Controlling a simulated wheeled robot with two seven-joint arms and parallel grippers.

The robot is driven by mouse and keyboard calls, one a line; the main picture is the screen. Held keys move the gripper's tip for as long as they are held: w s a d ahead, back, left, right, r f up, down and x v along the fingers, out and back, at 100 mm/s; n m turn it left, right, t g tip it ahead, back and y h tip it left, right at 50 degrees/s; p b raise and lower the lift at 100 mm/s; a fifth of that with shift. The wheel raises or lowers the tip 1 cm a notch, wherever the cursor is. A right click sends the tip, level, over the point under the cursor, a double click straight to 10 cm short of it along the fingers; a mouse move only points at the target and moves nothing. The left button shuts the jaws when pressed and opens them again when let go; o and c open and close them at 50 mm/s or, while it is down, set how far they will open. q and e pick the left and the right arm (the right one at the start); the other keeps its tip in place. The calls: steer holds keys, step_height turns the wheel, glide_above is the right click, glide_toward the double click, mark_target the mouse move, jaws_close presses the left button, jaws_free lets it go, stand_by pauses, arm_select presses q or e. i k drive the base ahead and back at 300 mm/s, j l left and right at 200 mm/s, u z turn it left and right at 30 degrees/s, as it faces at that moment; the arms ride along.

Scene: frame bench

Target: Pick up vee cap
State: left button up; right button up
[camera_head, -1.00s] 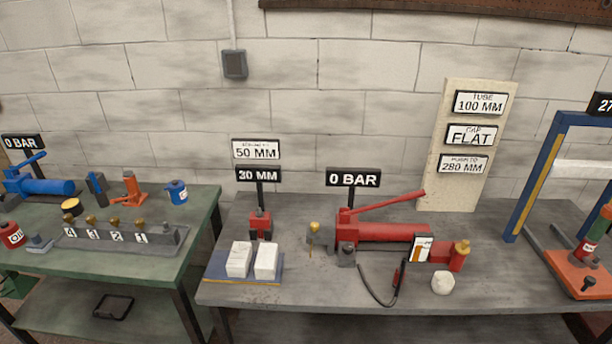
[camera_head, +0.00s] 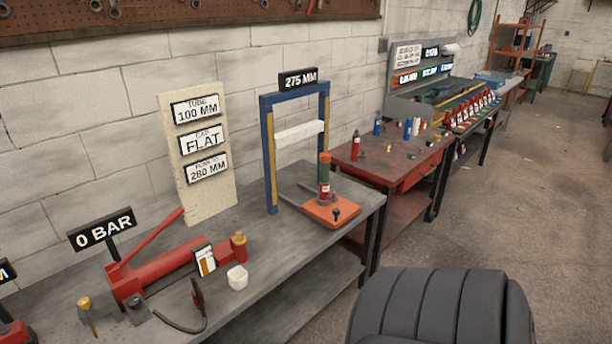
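I cannot tell which thing is the vee cap; several small parts are too small to make out. A board (camera_head: 200,150) by the wall carries signs reading tube 100 mm, cap flat and a third ending in 280 mm. A blue press frame (camera_head: 268,150) with a white crossbar (camera_head: 299,132) stands on the grey bench. Beside it an orange base (camera_head: 331,210) carries a red and green cylinder (camera_head: 325,175). Neither gripper is in view.
The grey bench (camera_head: 265,262) also holds a red hand pump (camera_head: 165,268), a white block (camera_head: 237,277) and a black hose (camera_head: 180,325). A red bench (camera_head: 372,170) with bottles and small parts stands beyond. Open floor (camera_head: 540,190) lies at right.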

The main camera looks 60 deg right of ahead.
mark_target(324, 157)
steer(key=k+l+z, duration=0.1)
steer(key=z, duration=1.85)
steer(key=k+l, duration=0.05)
steer(key=l, duration=0.05)
